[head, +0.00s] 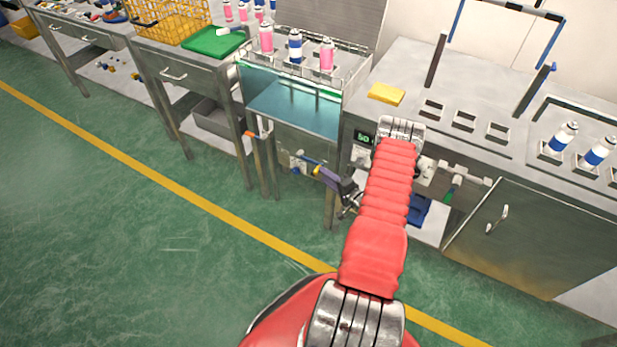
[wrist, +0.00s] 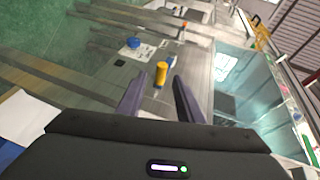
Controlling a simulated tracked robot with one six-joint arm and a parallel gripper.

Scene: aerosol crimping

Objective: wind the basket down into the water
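The wire basket (head: 352,72) holds pink and blue-and-white cans and sits above the teal water of the glass-walled tank (head: 290,135). The tank also shows at the right of the wrist view (wrist: 250,90). A yellow crank knob (wrist: 161,73) sticks out from the metal front below the tank; it is small in the head view (head: 316,171). My gripper (wrist: 160,78) is open, its two purple fingertips on either side of the knob with gaps visible. In the head view my gripper (head: 322,174) is at the tank's front. How deep the knob sits between the fingers is unclear.
A yellow sponge (head: 386,94) lies on the steel bench right of the tank. A blue round knob (wrist: 133,43) is near the crank. The green floor in front is clear.

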